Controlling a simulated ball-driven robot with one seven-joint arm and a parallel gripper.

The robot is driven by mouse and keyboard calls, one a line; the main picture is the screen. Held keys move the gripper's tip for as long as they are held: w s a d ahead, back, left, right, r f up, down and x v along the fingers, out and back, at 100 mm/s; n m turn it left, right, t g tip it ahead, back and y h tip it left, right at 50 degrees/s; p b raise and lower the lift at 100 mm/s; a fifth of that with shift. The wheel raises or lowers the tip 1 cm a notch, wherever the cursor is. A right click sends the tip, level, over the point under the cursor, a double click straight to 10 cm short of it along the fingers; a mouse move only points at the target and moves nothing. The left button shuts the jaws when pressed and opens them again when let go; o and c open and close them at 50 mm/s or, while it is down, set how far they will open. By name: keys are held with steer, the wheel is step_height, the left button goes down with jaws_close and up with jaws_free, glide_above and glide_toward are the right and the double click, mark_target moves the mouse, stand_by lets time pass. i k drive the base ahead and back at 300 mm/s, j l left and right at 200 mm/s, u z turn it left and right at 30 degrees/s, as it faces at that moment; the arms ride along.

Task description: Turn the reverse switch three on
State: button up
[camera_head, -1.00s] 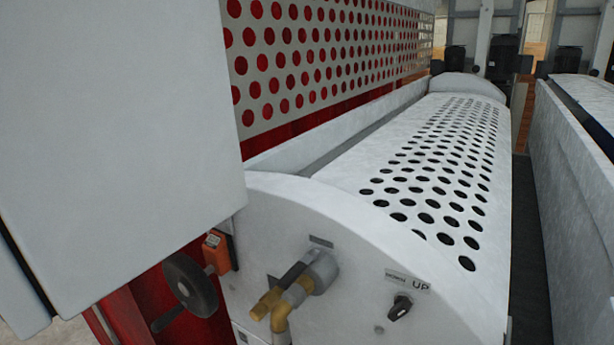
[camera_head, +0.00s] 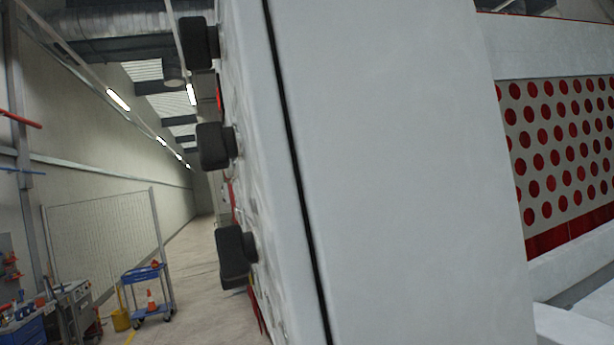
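Three black knobs stick out to the left from the face of a tall light-grey control cabinet, seen nearly edge-on: an upper knob (camera_head: 197,43), a middle knob (camera_head: 214,146) and a lower knob (camera_head: 235,256). I cannot tell which of them, if any, is reverse switch three, and no labels are readable at this angle. The cabinet's wide side (camera_head: 400,170) fills the middle of the view. A bit of red shows on the face between the upper and middle knobs. My gripper is not in view.
A red-dotted perforated guard (camera_head: 560,140) lies right of the cabinet. Left of it, open floor (camera_head: 190,275) runs down a hall. A blue trolley (camera_head: 145,275) with an orange cone, a yellow bin (camera_head: 121,319) and a workbench (camera_head: 70,308) stand at lower left.

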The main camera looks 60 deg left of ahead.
mark_target(216, 144)
steer(key=k+u, duration=0.15)
steer(key=u, duration=0.3)
steer(key=k+j+u, duration=0.15)
steer(key=u, duration=0.3)
